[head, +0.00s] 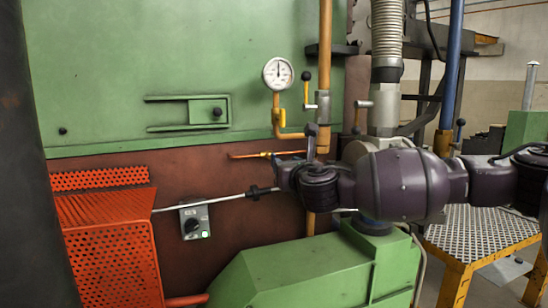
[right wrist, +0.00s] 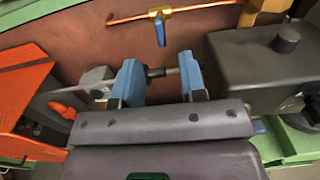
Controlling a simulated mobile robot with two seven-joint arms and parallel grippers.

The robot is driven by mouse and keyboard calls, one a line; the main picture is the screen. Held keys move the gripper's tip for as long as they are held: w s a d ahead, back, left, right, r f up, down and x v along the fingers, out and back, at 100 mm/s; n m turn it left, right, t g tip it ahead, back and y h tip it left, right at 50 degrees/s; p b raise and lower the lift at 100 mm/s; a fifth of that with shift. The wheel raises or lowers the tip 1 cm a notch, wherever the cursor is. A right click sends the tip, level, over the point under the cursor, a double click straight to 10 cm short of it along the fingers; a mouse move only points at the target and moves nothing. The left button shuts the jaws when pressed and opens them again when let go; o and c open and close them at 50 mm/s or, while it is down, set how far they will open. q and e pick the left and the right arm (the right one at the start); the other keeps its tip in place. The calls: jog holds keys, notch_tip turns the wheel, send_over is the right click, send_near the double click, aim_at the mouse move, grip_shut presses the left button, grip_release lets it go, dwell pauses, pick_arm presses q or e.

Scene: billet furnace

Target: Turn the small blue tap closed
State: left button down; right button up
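The small blue tap (right wrist: 160,31) sits on a thin yellow pipe on the brown wall. In the right wrist view its blue handle hangs down from a yellow body, across the pipe. In the head view the tap (head: 269,154) is small and its handle is hard to make out. My right gripper (right wrist: 159,64) has its two blue fingers apart, below the tap and not touching it. A dark and grey rod piece shows between the fingers; I cannot tell whether it is behind them. In the head view the right gripper (head: 299,158) is right of the tap. My left gripper is not in view.
An orange perforated guard (head: 110,245) stands left, with a metal rod (head: 210,202) running towards my right gripper. A grey switch box (head: 194,220) is on the wall below. A gauge (head: 278,74) and yellow upright pipe (head: 325,45) are above. A green housing (head: 300,272) lies below.

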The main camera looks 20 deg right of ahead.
aim_at(274, 153)
jog(key=w+p, duration=0.1)
jog(key=w, duration=0.8)
jog(key=shift+w+a+p, duration=0.2)
jog(key=shift+w+p, duration=0.15)
grip_shut()
